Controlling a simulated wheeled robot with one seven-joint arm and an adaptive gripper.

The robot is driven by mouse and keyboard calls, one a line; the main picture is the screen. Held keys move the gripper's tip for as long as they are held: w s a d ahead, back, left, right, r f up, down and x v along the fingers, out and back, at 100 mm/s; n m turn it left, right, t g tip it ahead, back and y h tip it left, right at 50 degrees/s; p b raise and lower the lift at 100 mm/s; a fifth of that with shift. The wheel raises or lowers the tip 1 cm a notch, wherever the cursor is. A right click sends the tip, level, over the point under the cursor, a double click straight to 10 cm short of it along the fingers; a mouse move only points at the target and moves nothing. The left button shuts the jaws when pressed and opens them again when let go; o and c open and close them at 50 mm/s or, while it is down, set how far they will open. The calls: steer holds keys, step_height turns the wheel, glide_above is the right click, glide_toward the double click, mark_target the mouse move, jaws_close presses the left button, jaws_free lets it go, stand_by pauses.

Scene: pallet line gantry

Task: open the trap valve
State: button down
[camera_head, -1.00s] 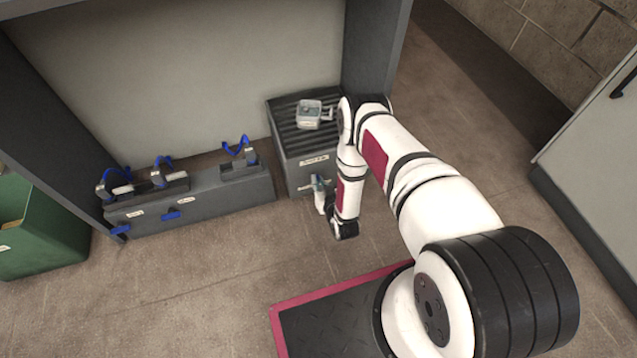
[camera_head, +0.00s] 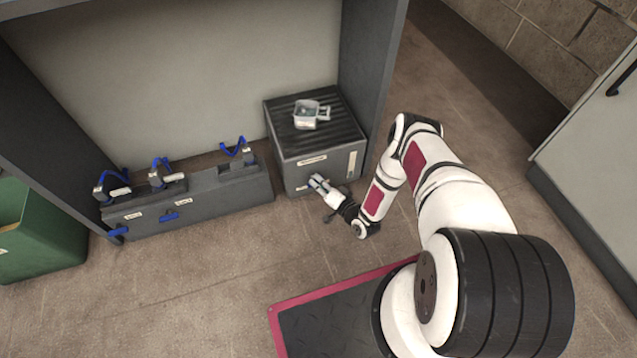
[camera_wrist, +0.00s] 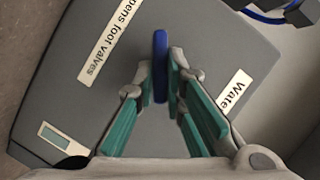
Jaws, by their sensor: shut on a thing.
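In the wrist view, a narrow blue handle (camera_wrist: 160,48) stands out on the grey face of a box. My gripper (camera_wrist: 165,78) has its green-padded fingers shut on the handle from both sides. In the head view, my gripper (camera_head: 316,181) is at the lower front of the grey box (camera_head: 299,172) with the ribbed dark top. The handle is hidden there by the fingers. I cannot read any label naming the trap valve.
A small grey metal part (camera_head: 306,113) rests on the box top. A long low grey unit (camera_head: 225,200) with blue levers stands to the left. A green bin (camera_head: 40,240) is at far left.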

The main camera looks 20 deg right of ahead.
steer(key=m, duration=0.2)
steer(key=m+t+y, duration=0.1)
steer(key=m, duration=0.1)
steer(key=shift+d+f, duration=0.1)
steer(key=shift+f, duration=0.2)
steer(key=shift+m+y, duration=0.3)
steer(key=c, duration=1.7)
jaws_free()
steer(key=shift+o, duration=0.2)
steer(key=o, duration=0.4)
steer(key=shift+t, duration=0.3)
step_height(320, 180, up, 9)
steer(key=shift+w+f, duration=0.1)
steer(key=shift+r, duration=0.4)
steer(key=c, duration=0.4)
steer(key=shift+r, duration=0.25)
